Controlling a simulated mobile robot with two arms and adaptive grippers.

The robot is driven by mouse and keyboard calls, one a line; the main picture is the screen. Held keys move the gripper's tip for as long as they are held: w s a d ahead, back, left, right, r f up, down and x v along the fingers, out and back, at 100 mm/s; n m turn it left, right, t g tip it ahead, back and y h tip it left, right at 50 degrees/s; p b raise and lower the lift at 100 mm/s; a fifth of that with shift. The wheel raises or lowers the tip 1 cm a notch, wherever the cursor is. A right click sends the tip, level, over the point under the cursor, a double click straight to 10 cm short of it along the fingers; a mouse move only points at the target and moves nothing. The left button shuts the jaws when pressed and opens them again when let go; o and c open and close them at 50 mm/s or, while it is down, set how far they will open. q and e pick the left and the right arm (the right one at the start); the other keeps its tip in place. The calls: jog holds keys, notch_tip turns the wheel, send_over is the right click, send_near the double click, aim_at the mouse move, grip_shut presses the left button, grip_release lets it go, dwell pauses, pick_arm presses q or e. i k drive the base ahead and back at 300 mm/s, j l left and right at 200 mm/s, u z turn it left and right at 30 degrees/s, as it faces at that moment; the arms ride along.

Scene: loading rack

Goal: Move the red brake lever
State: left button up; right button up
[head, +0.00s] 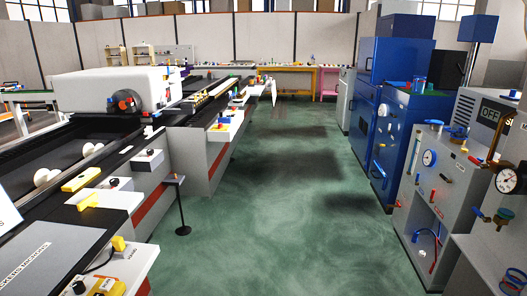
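I cannot tell for certain which part is the red brake lever. A red-and-black round part (127,101) sits on the end of the white machine housing at left. A small blue-and-red part (221,122) stands on a white shelf of the left machine. Neither of my grippers shows in the head view.
A long machine line (110,150) fills the left side, with yellow blocks (80,180) on it. Grey and blue cabinets (378,140) line the right. A thin black stand (181,210) rises from the floor at left. The green floor aisle (275,200) between is clear.

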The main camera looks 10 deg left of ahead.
aim_at(165, 104)
jog(key=i, duration=2.4)
jog(key=i+u, duration=0.15)
jog(key=i, duration=0.45)
jog(key=i+u, duration=0.15)
jog(key=i, duration=0.45)
jog(key=i+l+u, duration=0.1)
jog(key=i, duration=0.5)
jog(key=i+l+u, duration=0.15)
jog(key=i, duration=0.4)
